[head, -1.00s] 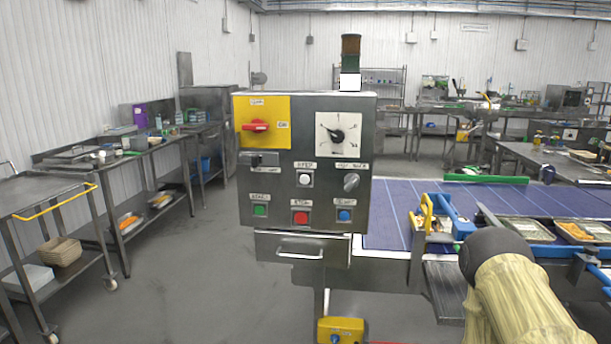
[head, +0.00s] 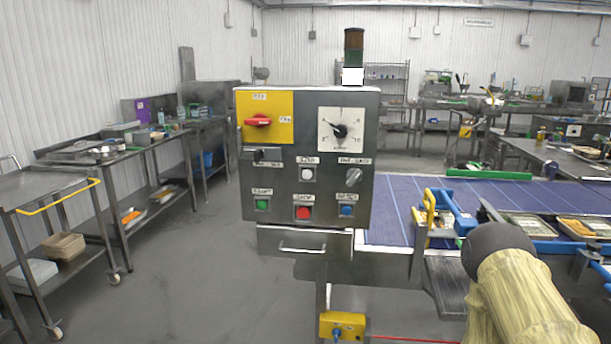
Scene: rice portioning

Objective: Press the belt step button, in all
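The grey control panel (head: 285,187) stands upright in the middle of the head view. Its bottom row has a green button (head: 262,204), a red button (head: 303,213) and a blue button (head: 347,211), each under a small label. A white button (head: 307,174) sits above the red one. The labels are too blurred to tell surely which one is the belt step button. The blue belt (head: 400,200) runs off to the right behind the panel. My arm shows at the lower right, in a pale yellow sleeve with a dark joint. My gripper is out of view.
The panel also carries a red rotary switch (head: 258,121) on a yellow plate, a dial (head: 340,130) and a grey knob (head: 353,175). A trolley (head: 45,205) stands at left. The floor between trolley and panel is clear.

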